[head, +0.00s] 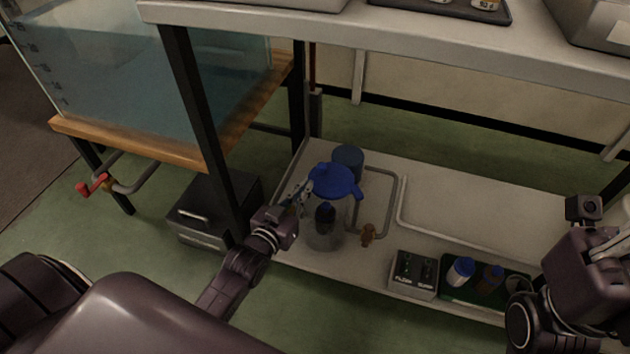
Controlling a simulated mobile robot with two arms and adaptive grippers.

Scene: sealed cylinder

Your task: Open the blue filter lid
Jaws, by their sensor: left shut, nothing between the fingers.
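The blue filter lid (335,180) sits on top of a clear cylinder (323,231) on the low shelf, left of the middle of the head view. A dark part shows inside the cylinder. My left gripper (303,190) is at the left edge of the lid, its fingers shut with nothing between them. I cannot tell whether the fingers touch the lid. My right arm shows at the right edge, but its fingertips are not clearly visible.
A water tank (150,80) stands at the left. The upper bench (420,45) overhangs the shelf (480,215). A control box (412,274) and a green tray (452,292) with bottles lie right of the cylinder. Pipes run beside it. A dark post stands left.

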